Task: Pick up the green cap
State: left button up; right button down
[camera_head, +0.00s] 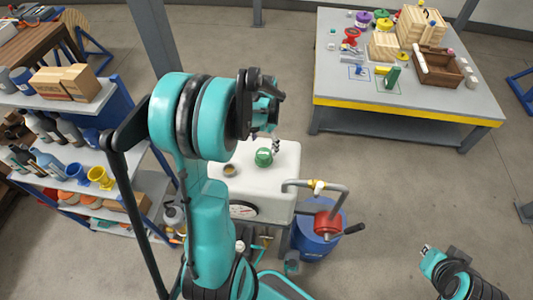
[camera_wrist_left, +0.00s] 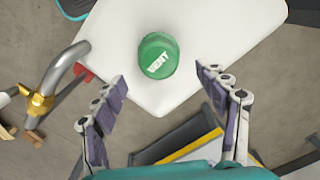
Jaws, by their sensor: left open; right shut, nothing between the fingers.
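The green cap (camera_head: 263,157) sits on the white top of a tank (camera_head: 286,163). In the left wrist view the cap (camera_wrist_left: 158,55) is round, with the white word VENT on it. My left gripper (camera_head: 275,147) is over the tank top, near the cap. In the left wrist view my left gripper (camera_wrist_left: 161,80) is open, its two fingers apart on either side below the cap, not touching it. My right gripper (camera_head: 426,251) is at the lower right of the head view, small and shut, away from the tank.
A dark round fitting (camera_head: 230,170) is left of the cap on the tank top. A loaded shelf (camera_head: 95,160) stands left; a grey table (camera_head: 340,97) stands back right.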

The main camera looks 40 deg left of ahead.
aim_at(264, 153)
pick_arm(q)
notch_tip(264, 153, down, 7)
jog(key=shift+s+r+b, duration=0.15)
jog(key=shift+b, duration=0.3)
jog(key=shift+c, duration=0.4)
jog(key=c, duration=1.4)
jog(key=shift+c, duration=0.2)
jog(key=shift+r, duration=0.2)
jog(key=r, duration=0.4)
jog(key=shift+w+d+r+p, duration=0.15)
jog(key=shift+w+d+p, duration=0.1)
jog(key=shift+p, duration=0.15)
jog(key=w+d+r, duration=0.5)
jog(key=w+r, duration=0.1)
jog(key=w, duration=0.3)
jog(key=shift+w+d+r, duration=0.2)
jog(key=shift+w+d, duration=0.05)
jog(key=shift+d, duration=0.1)
